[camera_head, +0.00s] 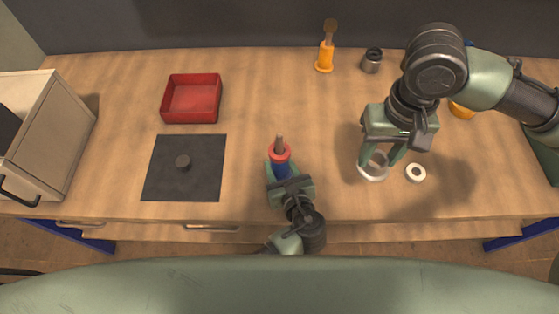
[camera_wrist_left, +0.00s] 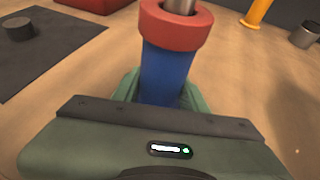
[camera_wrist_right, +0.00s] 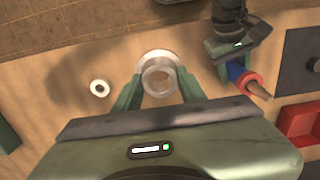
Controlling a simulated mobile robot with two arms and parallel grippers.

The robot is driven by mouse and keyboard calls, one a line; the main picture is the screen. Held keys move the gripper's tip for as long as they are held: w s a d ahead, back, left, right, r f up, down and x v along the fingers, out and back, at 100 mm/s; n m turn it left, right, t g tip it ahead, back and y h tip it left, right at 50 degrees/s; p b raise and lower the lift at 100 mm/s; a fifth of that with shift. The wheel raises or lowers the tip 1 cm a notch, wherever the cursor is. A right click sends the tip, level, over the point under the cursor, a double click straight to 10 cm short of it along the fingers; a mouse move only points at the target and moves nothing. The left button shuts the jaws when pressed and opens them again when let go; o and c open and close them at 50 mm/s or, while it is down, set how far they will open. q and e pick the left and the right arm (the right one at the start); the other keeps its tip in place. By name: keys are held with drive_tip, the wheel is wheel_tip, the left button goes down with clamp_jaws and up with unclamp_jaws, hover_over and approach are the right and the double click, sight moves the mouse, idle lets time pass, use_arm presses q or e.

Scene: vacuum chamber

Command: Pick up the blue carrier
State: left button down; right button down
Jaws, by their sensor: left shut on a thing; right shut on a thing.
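The blue carrier (camera_head: 281,171) is a blue cylinder with a red ring (camera_head: 279,153) around its top and a metal-brown rod rising out of it. It stands near the front middle of the table. In the left wrist view the blue body (camera_wrist_left: 166,74) is upright between the fingers. My left gripper (camera_head: 280,170) is shut on it. My right gripper (camera_head: 379,158) is shut on a silver-white ring (camera_head: 373,174), low at the table. The right wrist view shows this ring (camera_wrist_right: 158,76) between both fingertips. Whether it touches the table is unclear.
A small white ring (camera_head: 415,173) lies right of my right gripper. A black mat (camera_head: 205,180) with a dark knob and a red tray (camera_head: 177,118) lie left. An orange stand (camera_head: 326,57) and a metal cup (camera_head: 372,61) stand at the back. A cabinet (camera_head: 62,135) stands far left.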

use_arm(q)
wheel_tip(320, 180, up, 20)
hover_over(280, 137)
drive_tip(key=shift+w+p, duration=0.3)
drive_tip(key=shift+p, duration=0.15)
drive_tip(key=shift+f, duration=0.1)
drive_tip(key=shift+f+b, duration=0.35)
drive_tip(key=shift+f, duration=2.2)
drive_tip(key=shift+f+b, duration=0.65)
drive_tip(key=shift+f, duration=2.1)
drive_tip(key=shift+f+b, duration=1.45)
drive_tip(key=shift+f, duration=2.55)
drive_tip(key=shift+f, duration=0.45)
